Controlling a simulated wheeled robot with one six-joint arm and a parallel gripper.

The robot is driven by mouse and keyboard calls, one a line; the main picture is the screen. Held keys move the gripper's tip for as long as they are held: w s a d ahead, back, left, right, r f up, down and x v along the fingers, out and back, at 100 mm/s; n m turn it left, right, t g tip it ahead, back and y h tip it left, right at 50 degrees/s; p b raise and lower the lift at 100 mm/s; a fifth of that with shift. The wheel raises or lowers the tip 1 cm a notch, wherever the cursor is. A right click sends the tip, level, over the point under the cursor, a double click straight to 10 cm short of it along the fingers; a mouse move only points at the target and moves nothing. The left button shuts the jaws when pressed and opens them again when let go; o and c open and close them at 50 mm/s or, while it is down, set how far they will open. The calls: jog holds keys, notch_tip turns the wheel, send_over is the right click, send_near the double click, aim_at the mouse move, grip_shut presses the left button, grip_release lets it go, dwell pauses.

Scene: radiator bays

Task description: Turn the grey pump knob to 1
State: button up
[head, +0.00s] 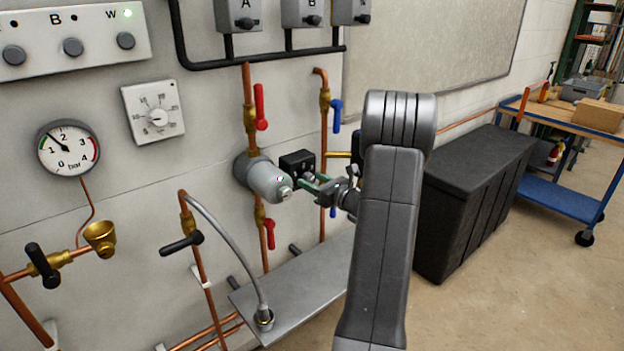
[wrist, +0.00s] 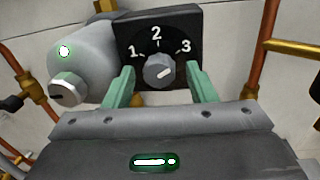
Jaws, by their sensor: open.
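The grey pump knob (wrist: 160,71) sits on a black control box (wrist: 128,28) marked 1, 2 and 3. In the head view my gripper (head: 300,185) is right at the box. I cannot tell whether the fingertips reach past the knob's front.
The pump body (wrist: 85,62) is close to the left finger. Red-handled (head: 261,106) and blue-handled valves (head: 336,115) sit on nearby copper pipes. A metal shelf (head: 300,290) lies below. A black chest (head: 470,200) stands to the right; the floor in front is clear.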

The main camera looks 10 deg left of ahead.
jog(key=shift+w+a, duration=0.25)
jog(key=shift+a, duration=0.15)
jog(key=shift+c, duration=0.2)
jog(key=c, duration=0.9)
jog(key=shift+f, duration=0.1)
